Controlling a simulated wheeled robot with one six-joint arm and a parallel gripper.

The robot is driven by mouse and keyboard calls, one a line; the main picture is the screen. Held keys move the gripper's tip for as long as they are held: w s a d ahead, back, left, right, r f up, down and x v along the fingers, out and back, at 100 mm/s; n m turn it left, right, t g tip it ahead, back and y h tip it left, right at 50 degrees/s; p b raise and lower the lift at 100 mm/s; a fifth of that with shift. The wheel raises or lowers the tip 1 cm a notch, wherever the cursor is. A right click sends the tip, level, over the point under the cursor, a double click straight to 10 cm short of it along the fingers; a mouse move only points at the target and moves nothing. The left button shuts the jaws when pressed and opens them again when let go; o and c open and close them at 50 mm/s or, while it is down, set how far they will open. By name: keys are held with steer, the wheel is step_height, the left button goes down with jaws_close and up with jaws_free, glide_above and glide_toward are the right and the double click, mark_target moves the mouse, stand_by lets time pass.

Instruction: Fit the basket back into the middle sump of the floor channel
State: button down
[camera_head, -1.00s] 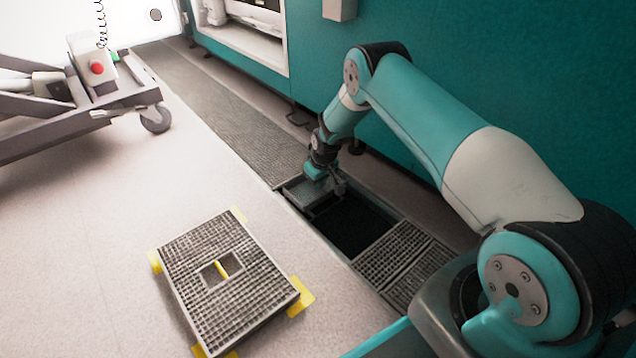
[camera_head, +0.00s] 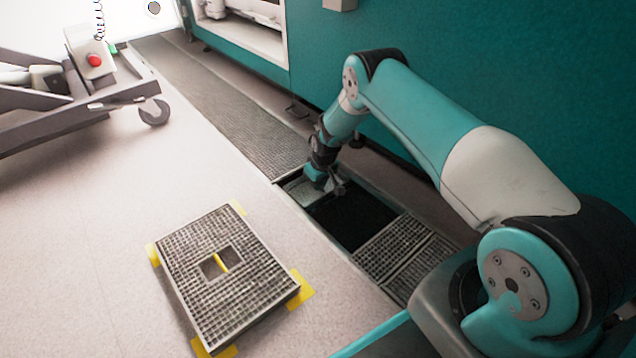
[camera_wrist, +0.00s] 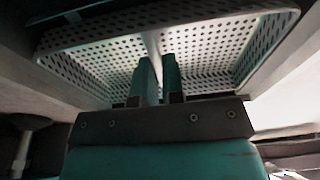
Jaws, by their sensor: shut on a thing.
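The basket (camera_wrist: 90,62) is a pale perforated metal box with a rounded rim and a bar across its middle. My gripper (camera_wrist: 158,72) is shut on that bar in the wrist view. In the head view my gripper (camera_head: 325,188) is down at the far end of the dark opening in the floor channel (camera_head: 352,222). Part of the basket (camera_head: 296,184) shows there beside the gripper, low in the opening. Its underside and its seating in the sump are hidden.
A lifted grating (camera_head: 190,270) with a square hole and yellow corner marks lies on the floor at left. Gratings cover the channel beyond (camera_head: 240,125) and nearer (camera_head: 395,250). A teal wall (camera_head: 480,80) runs along the right. A wheeled cart (camera_head: 70,110) stands at far left.

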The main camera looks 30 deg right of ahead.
stand_by(0.4)
steer(key=c, duration=1.1)
jaws_free()
steer(key=shift+c, duration=0.2)
steer(key=s+r+p, duration=0.3)
steer(key=r+p, duration=0.9)
steer(key=r, duration=0.5)
steer(key=shift+s+d, duration=0.15)
steer(key=shift+d, duration=0.25)
steer(key=s+a+r+n+y+p, duration=0.1)
steer(key=s+a+r+p, duration=0.3)
steer(key=r, duration=0.7)
steer(key=s+a+r+p, duration=0.2)
steer(key=a+r, duration=0.4)
steer(key=r, duration=0.5)
steer(key=s+a+r+n+y+p, duration=0.1)
steer(key=s+a+r+p, duration=0.2)
steer(key=r, duration=0.8)
steer(key=s+a+r+n+g+y+p, duration=0.15)
steer(key=s+a+r+p, duration=0.3)
steer(key=s+r, duration=0.8)
steer(key=s+a+r+n+g+p, duration=0.15)
steer(key=s+a+r+p, duration=0.3)
steer(key=s+r, duration=0.8)
step_height(320, 180, up, 35)
steer(key=s+p, duration=0.2)
steer(key=p, duration=3.5)
steer(key=shift+d+t+p, duration=0.15)
steer(key=shift+t+p, duration=0.15)
steer(key=shift+t, duration=0.1)
